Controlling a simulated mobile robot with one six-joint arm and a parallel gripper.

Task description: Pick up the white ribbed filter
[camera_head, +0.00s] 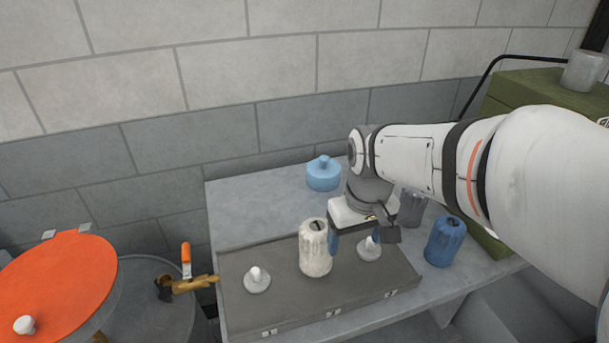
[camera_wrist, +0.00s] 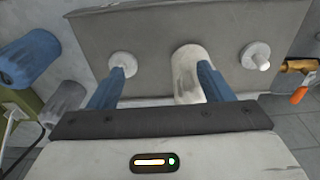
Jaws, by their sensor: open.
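The white ribbed filter (camera_head: 315,252) stands upright on a dark grey panel (camera_head: 232,268), between two bare white posts. In the wrist view the filter (camera_wrist: 187,62) is right of centre, beyond my fingers. My gripper (camera_head: 356,246) is open and empty, with blue fingers pointing down just right of the filter in the head view. In the wrist view its right finger overlaps the filter's right edge, while its left finger reaches toward a bare post (camera_wrist: 124,62). I cannot tell whether a finger touches the filter. The filter's lower end is hidden in the wrist view.
A blue filter (camera_head: 445,240) and a grey one (camera_head: 412,207) stand to the right, near green boxes (camera_head: 520,92). A light blue lidded item (camera_head: 323,174) is behind. Another bare post (camera_head: 257,280) is left of the filter. A brass valve (camera_head: 190,282) and orange-lidded drum (camera_head: 58,285) stand further left.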

